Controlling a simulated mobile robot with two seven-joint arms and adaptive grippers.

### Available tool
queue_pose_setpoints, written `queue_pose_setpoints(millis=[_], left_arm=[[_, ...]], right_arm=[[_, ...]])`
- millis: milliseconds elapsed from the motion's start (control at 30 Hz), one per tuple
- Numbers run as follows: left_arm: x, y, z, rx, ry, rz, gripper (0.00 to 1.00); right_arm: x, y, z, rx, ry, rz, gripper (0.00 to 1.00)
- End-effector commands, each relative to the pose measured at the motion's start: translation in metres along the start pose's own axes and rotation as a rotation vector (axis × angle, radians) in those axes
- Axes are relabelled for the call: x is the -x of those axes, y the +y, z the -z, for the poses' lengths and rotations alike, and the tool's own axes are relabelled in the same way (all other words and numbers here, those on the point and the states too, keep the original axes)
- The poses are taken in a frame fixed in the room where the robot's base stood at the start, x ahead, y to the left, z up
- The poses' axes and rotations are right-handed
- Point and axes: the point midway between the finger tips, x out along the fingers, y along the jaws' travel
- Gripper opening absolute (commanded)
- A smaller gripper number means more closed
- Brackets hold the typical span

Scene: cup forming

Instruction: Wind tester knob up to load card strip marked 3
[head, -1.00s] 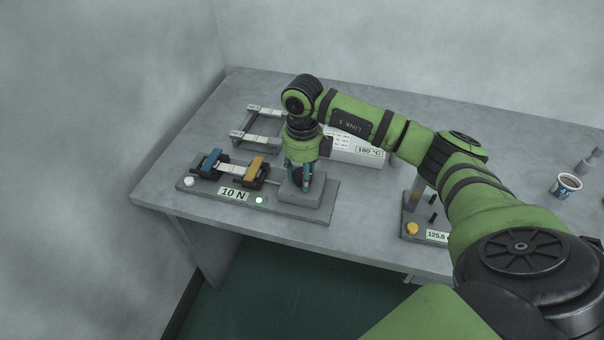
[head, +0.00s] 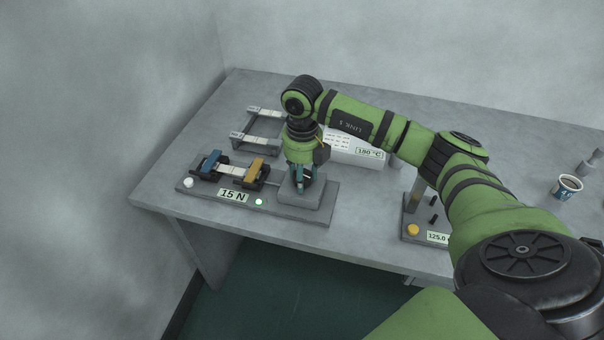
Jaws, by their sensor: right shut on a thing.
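The tester (head: 318,214) is a long grey base at the front left of the table. Its display (head: 233,196) reads 15 N. A pale card strip (head: 229,169) spans between its blue clamp (head: 211,160) and orange clamp (head: 257,168); I cannot make out its marking. My right gripper (head: 303,188) points down over the raised grey block at the tester's right end. It is shut on the knob, which its fingers hide. My left gripper is out of view.
A rack (head: 262,141) with pale strips stands behind the tester. A white box (head: 358,150) labelled 180 °C is behind my right arm. A device (head: 413,230) reading 125.0 and a cup (head: 567,187) are at right.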

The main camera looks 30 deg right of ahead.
Motion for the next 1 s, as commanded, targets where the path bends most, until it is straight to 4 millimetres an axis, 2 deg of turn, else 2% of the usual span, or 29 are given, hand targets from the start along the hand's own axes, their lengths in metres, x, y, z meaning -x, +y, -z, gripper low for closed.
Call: queue_pose_setpoints(millis=[167, 200, 233, 267, 667, 767, 1000], left_arm=[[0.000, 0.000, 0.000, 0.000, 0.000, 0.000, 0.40], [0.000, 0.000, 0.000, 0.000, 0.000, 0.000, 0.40], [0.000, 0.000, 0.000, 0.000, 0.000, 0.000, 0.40], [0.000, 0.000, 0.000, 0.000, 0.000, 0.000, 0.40], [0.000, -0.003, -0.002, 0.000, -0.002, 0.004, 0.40], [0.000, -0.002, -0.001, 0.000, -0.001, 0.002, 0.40], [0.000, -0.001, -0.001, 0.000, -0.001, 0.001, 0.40]], right_arm=[[-0.003, -0.001, 0.004, 0.002, 0.014, 0.005, 0.11], [-0.004, -0.001, 0.004, 0.003, 0.014, 0.005, 0.48], [-0.004, -0.001, 0.004, 0.003, 0.014, 0.005, 0.60], [-0.004, -0.001, 0.004, 0.003, 0.014, 0.004, 0.67], [0.004, 0.000, 0.001, 0.003, 0.003, -0.001, 0.67], [0.016, 0.001, 0.000, 0.003, 0.002, -0.001, 0.67], [0.067, 0.000, 0.000, 0.003, 0.000, -0.001, 0.67]])
